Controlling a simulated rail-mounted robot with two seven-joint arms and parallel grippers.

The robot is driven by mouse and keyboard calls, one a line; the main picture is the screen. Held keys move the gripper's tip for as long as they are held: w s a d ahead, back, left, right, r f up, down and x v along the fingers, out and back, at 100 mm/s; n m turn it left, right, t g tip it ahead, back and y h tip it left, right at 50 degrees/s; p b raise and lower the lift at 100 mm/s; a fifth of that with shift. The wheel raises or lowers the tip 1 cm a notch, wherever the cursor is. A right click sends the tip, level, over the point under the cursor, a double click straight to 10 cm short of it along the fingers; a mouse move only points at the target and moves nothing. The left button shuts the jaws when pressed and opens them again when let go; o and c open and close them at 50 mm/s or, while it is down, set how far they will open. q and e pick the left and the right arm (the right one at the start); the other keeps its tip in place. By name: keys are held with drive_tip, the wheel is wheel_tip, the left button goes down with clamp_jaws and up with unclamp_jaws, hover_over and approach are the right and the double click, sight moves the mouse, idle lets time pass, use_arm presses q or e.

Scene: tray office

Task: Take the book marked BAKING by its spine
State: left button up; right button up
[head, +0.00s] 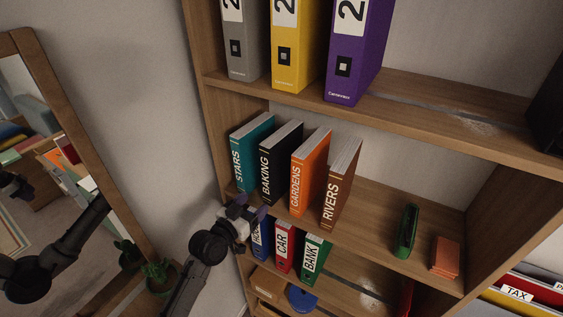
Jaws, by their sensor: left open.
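The black book marked BAKING (268,174) stands upright on the middle shelf, its spine facing out. It is between the teal STARS book (240,166) on its left and the orange GARDENS book (301,183) on its right. My left gripper (250,207) is open and empty, just in front of the shelf edge, below the spines of STARS and BAKING. It appears apart from the books. My right gripper is not in view.
The brown RIVERS book (333,196) stands right of GARDENS. Large binders (357,55) stand on the shelf above, smaller CAR and BANK binders (313,260) below. A green object (406,231) and orange block (446,257) sit farther right. A mirror (45,170) and potted plant (160,277) are at left.

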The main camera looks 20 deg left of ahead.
sight(266, 191)
use_arm(q)
drive_tip(key=x, duration=0.4)
drive_tip(key=shift+w, duration=0.2)
drive_tip(key=shift+w+d+r+p, duration=0.15)
drive_tip(key=shift+w+d+p, duration=0.1)
drive_tip(key=shift+w+p, duration=0.25)
drive_tip(key=shift+x, duration=2.1)
drive_tip(key=shift+c, duration=0.4)
clamp_jaws()
